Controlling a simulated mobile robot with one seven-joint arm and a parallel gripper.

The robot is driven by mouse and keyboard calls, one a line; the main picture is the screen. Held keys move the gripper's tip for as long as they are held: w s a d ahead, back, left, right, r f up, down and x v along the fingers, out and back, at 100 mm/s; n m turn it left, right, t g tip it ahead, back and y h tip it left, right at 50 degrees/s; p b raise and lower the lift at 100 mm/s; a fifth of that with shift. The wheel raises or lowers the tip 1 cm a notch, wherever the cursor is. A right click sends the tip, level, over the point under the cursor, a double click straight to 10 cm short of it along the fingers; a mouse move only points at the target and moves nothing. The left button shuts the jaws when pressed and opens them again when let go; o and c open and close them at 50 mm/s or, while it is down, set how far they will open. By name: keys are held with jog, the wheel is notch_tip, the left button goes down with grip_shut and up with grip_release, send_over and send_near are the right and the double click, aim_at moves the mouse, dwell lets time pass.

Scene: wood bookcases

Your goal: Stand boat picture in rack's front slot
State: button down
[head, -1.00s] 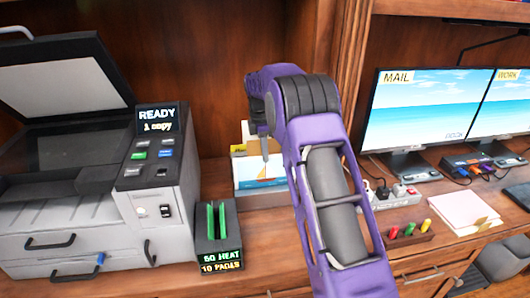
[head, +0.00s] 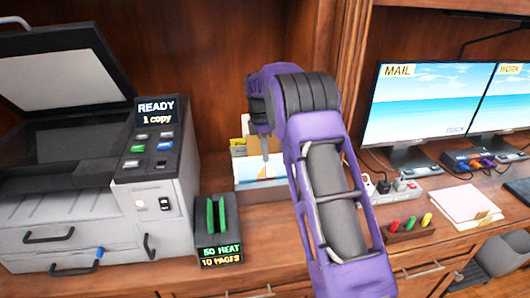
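The boat picture (head: 247,172), a pale blue and white card with a small orange sail, stands at the front of the wooden rack (head: 262,195) in the head view. Its lower part is hidden behind the rack's low front wall. My gripper (head: 265,160) points down at the picture, with a thin grey finger in front of its upper part. The other finger is hidden, so its grip on the card is unclear. My purple arm covers the picture's right side and the rack's right end.
White and tan papers stand behind the picture. A copier (head: 100,170) and a black box with green slots (head: 217,230) are on the left. A power strip (head: 395,188), marker holder (head: 408,230) and monitors (head: 415,115) are on the right.

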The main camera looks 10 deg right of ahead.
jog(key=shift+f, duration=0.7)
jog(key=c, duration=1)
grip_release()
jog(key=shift+r, duration=0.1)
notch_tip(320, 180, up, 17)
jog(key=a+p, duration=0.1)
jog(key=p, duration=0.1)
jog(key=shift+a+r, duration=0.15)
jog(key=shift+a, duration=0.05)
